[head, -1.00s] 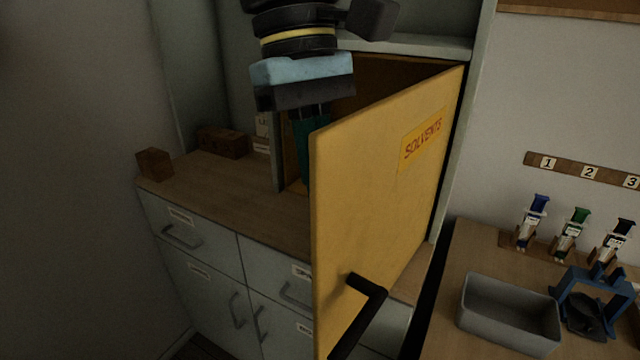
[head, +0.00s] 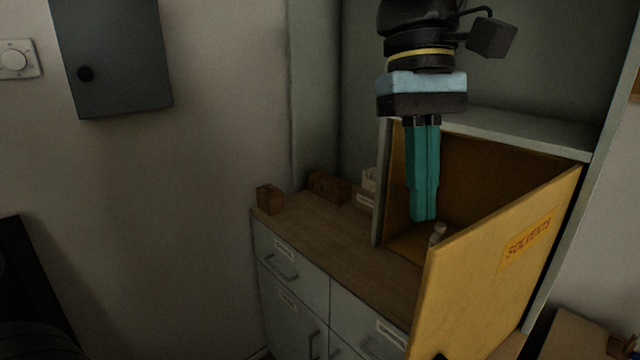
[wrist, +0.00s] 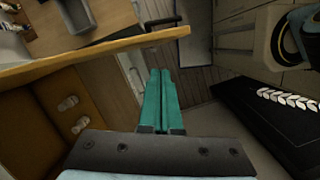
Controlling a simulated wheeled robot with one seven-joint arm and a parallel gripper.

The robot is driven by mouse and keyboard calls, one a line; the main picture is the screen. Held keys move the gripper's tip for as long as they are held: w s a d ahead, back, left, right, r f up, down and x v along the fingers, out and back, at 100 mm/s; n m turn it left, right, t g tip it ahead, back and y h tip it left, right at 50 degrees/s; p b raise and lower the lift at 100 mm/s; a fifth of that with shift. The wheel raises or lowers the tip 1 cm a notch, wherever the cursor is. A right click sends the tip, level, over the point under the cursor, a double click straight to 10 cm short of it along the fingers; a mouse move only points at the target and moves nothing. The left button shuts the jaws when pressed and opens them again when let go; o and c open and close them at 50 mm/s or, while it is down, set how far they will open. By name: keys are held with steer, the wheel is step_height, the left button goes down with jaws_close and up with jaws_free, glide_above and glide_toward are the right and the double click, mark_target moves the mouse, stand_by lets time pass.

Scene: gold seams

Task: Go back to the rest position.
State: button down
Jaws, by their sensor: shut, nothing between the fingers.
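My gripper (head: 424,217) points down in the head view, its teal fingers together and empty. It hangs in front of the open solvents cabinet, above the wooden counter. In the wrist view the shut teal fingers (wrist: 161,74) show with nothing between them. The yellow cabinet door (head: 500,270), labelled SOLVENTS, stands open to the right of my gripper. A small pale bottle (head: 437,233) stands inside the cabinet, partly hidden by the door. Two pale bottles (wrist: 69,103) show in the wrist view.
The wooden counter (head: 315,233) has brown blocks (head: 329,186) at its back left. Grey drawers (head: 290,262) are below it. A dark wall box (head: 110,55) hangs at the left. The door edge (wrist: 110,47) lies close beyond the fingers in the wrist view.

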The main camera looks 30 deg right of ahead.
steer(key=w+a+f+t+b, duration=0.1)
steer(key=w+a+f, duration=0.35)
steer(key=w, duration=0.25)
steer(key=w+a+f+n+t+h+b, duration=0.1)
steer(key=w+a+f, duration=0.35)
steer(key=w, duration=0.35)
steer(key=w+a+f+b, duration=0.1)
steer(key=w+a+f, duration=0.35)
steer(key=w, duration=0.25)
steer(key=w+a+f, duration=0.1)
steer(key=a+f, duration=0.2)
steer(key=a, duration=0.3)
steer(key=w+a+f+t+b, duration=0.1)
steer(key=w+a+f, duration=0.1)
steer(key=a+f, duration=0.2)
steer(key=w+a+f+t+b, duration=0.1)
steer(key=w+a+f, duration=0.1)
steer(key=a, duration=0.7)
steer(key=shift+a+f, duration=0.2)
steer(key=shift+f, duration=0.45)
steer(key=c, duration=1.6)
jaws_free()
